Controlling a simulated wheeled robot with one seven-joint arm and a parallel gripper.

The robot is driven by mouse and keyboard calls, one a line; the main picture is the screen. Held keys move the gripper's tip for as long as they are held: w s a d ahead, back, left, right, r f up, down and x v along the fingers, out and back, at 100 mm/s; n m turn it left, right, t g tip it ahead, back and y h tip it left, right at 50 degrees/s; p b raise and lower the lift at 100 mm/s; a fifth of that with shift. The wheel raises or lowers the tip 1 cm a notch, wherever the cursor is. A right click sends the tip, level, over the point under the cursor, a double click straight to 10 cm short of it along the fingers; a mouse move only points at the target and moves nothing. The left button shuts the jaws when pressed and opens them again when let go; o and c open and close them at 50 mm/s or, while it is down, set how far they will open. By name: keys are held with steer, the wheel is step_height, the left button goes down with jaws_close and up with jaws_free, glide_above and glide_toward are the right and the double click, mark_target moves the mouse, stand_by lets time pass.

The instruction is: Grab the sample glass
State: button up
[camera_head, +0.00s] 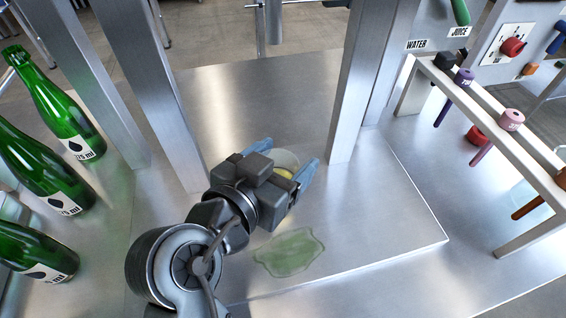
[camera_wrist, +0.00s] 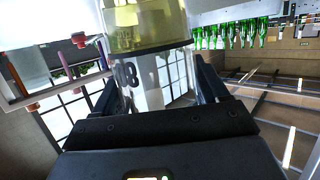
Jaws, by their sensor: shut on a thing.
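The sample glass (camera_head: 284,160) is a clear glass with yellowish liquid in it, partly hidden behind my gripper in the head view. My gripper (camera_head: 291,172) has its blue fingers on either side of the glass and is shut on it, above the metal platform. In the wrist view the glass (camera_wrist: 150,50) stands between the two dark fingers (camera_wrist: 160,88), with yellow-green liquid and dark printed marks on its wall. The head view does not show clearly whether the glass touches the platform.
A green puddle (camera_head: 289,252) lies on the metal platform (camera_head: 400,222) near its front. Metal posts (camera_head: 362,80) rise behind my gripper on both sides. Green bottles (camera_head: 50,175) stand at left. A rack (camera_head: 470,105) with coloured handled pieces stands at right.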

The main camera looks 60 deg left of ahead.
steer(key=shift+r, duration=0.8)
steer(key=w+d+r+b, duration=0.1)
steer(key=w+d+r, duration=0.2)
steer(key=d+r, duration=0.5)
steer(key=shift+d, duration=1.65)
steer(key=shift+r, duration=0.15)
